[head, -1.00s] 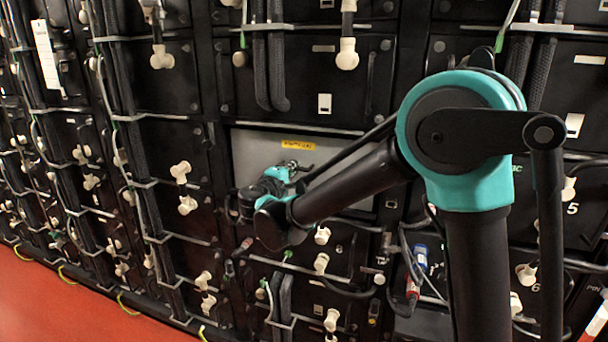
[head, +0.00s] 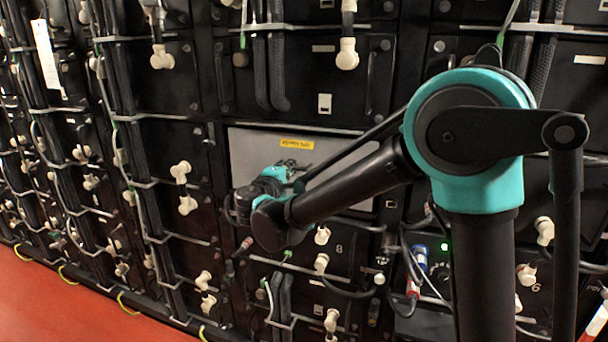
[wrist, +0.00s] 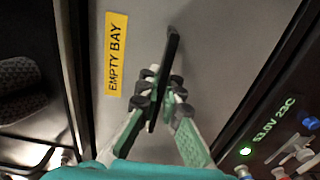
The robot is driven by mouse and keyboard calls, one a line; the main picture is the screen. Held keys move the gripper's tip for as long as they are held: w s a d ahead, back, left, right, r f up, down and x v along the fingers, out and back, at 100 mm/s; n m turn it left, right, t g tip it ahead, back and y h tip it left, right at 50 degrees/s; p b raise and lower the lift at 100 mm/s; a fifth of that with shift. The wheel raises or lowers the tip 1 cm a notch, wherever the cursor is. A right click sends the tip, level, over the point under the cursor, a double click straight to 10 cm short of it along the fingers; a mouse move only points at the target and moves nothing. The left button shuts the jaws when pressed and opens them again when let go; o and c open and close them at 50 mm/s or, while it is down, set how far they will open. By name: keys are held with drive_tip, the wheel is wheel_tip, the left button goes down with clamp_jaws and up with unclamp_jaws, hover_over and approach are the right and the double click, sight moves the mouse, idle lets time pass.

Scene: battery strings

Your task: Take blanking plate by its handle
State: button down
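The blanking plate (head: 340,150) is a grey panel with a yellow "EMPTY BAY" label, set in the rack at mid height. It fills the middle of the wrist view (wrist: 215,60). Its handle (wrist: 171,45) is a dark upright bar, slightly tilted. My gripper (wrist: 163,84) is at the plate, with one green finger on each side of the handle. Narrow gaps seem to show between fingers and bar, so it looks open around the handle. Contact is hard to judge.
Battery modules with pale connectors and cables surround the plate. A unit with a green light and coloured plugs (wrist: 265,145) sits close on the right in the wrist view. Black braided cables (head: 270,60) hang above. Red floor (head: 60,300) is free at lower left.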

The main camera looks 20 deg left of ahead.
drive_tip(key=s, duration=1.2)
drive_tip(key=shift+s+a, duration=0.3)
drive_tip(key=shift+a, duration=0.15)
idle(1.5)
idle(0.4)
drive_tip(key=shift+w+d, duration=0.15)
drive_tip(key=shift+w, duration=2.1)
drive_tip(key=shift+s, duration=0.1)
drive_tip(key=shift+s, duration=2.2)
drive_tip(key=w, duration=1.4)
drive_tip(key=shift+d+f, duration=0.35)
drive_tip(key=shift+s, duration=0.1)
